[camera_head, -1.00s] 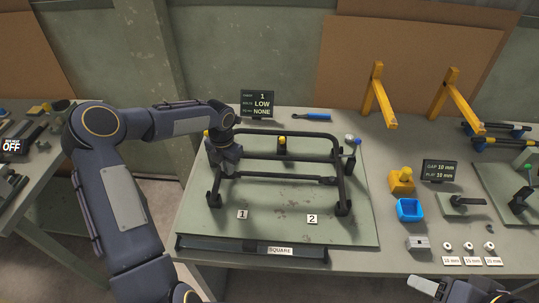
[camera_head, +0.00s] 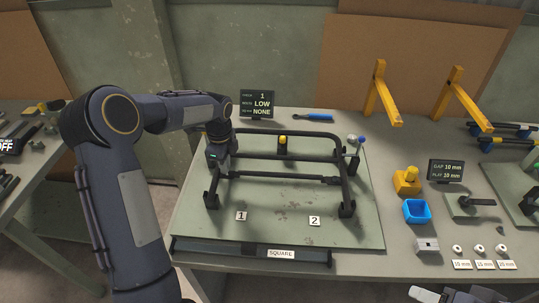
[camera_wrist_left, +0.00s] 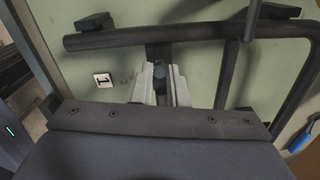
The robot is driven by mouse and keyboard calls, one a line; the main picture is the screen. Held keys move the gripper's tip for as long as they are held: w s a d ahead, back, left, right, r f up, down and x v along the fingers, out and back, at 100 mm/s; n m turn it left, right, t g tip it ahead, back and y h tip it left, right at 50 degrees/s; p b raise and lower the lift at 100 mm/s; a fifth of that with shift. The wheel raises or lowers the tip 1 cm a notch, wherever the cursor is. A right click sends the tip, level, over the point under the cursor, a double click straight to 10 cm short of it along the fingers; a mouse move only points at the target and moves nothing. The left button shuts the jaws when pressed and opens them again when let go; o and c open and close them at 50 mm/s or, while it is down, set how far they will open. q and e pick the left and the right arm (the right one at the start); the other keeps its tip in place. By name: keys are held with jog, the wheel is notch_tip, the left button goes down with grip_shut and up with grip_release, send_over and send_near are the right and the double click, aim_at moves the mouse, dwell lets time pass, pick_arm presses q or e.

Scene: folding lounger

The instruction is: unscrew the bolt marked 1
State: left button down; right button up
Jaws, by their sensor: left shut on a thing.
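A dark tubular frame (camera_head: 270,178) lies on a grey-green plate (camera_head: 285,228), with labels 1 (camera_head: 241,216) and 2 (camera_head: 314,220) in front. My left gripper (camera_head: 213,160) points down at the frame's left rear corner, behind label 1. In the left wrist view, its two pale fingers (camera_wrist_left: 162,88) are closed around a dark bolt (camera_wrist_left: 161,72) beside a frame tube, with label 1 (camera_wrist_left: 103,80) nearby. The head view hides this bolt behind the gripper.
A display (camera_head: 258,104) reads 1, LOW, NONE. A blue-handled tool (camera_head: 312,117) lies behind the plate. The plate's front middle is clear.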

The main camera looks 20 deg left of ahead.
pick_arm(q)
jog(key=shift+r+p, duration=0.3)
jog(key=shift+r, duration=0.35)
jog(key=shift+r+p, duration=1.2)
jog(key=shift+r, duration=0.45)
